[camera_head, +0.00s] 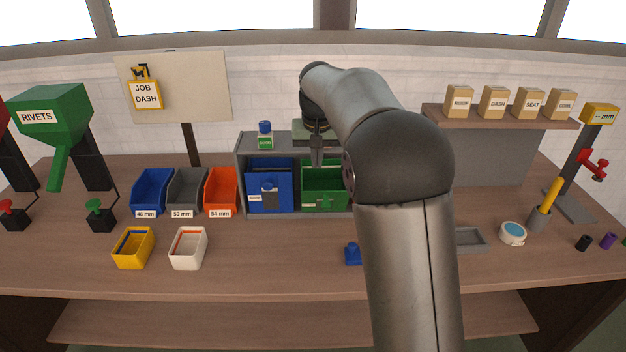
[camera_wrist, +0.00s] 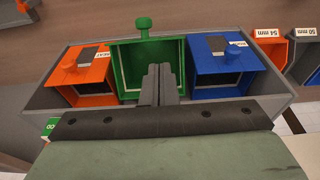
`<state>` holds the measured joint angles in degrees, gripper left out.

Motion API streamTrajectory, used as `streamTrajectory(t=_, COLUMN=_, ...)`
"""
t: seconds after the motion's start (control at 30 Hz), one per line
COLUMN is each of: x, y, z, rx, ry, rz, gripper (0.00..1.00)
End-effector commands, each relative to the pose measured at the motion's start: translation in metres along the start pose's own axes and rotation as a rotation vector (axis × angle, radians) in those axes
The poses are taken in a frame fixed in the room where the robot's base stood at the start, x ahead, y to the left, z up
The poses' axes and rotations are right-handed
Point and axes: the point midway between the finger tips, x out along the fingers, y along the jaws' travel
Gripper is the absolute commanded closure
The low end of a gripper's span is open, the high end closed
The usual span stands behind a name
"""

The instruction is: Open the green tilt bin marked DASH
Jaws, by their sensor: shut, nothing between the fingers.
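The green tilt bin (camera_head: 325,200) is in the middle of a grey cabinet, tipped forward with its inside showing. Its label is too small to read in the head view. In the wrist view, the open green bin (camera_wrist: 125,55) appears between the orange and blue bins, with its green knob (camera_wrist: 144,24) at the top of the picture. My gripper (camera_head: 317,160) points down at the bin's opening from above. In the wrist view my gripper (camera_wrist: 160,70) is shut and empty, its fingers covering part of the bin's inside. I cannot tell if they touch it.
A blue tilt bin (camera_head: 269,190) is left of the green one, and an orange tilt bin (camera_wrist: 84,72) flanks its other side; both look shut. The grey cabinet (camera_head: 242,165) has walls around them. A blue piece (camera_head: 353,254) stands on the bench in front.

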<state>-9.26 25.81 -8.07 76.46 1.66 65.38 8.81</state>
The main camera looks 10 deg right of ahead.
Motion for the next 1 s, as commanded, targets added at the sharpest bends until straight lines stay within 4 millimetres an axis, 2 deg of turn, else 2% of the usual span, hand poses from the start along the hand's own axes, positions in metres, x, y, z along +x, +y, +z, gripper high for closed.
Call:
streamTrajectory(t=0.1, x=0.004, y=-0.005, z=-0.012, rx=0.001, ry=0.010, rz=0.002, gripper=1.00)
streamTrajectory(t=0.23, x=0.016, y=-0.005, z=-0.013, rx=0.002, ry=0.010, rz=0.002, gripper=1.00)
streamTrajectory(t=0.5, x=0.064, y=-0.005, z=-0.013, rx=0.001, ry=0.008, rz=0.002, gripper=1.00)
streamTrajectory(t=0.7, x=0.091, y=-0.005, z=-0.013, rx=0.001, ry=0.010, rz=0.002, gripper=1.00)
streamTrajectory(t=1.0, x=0.101, y=-0.005, z=-0.013, rx=0.001, ry=0.013, rz=0.001, gripper=1.00)
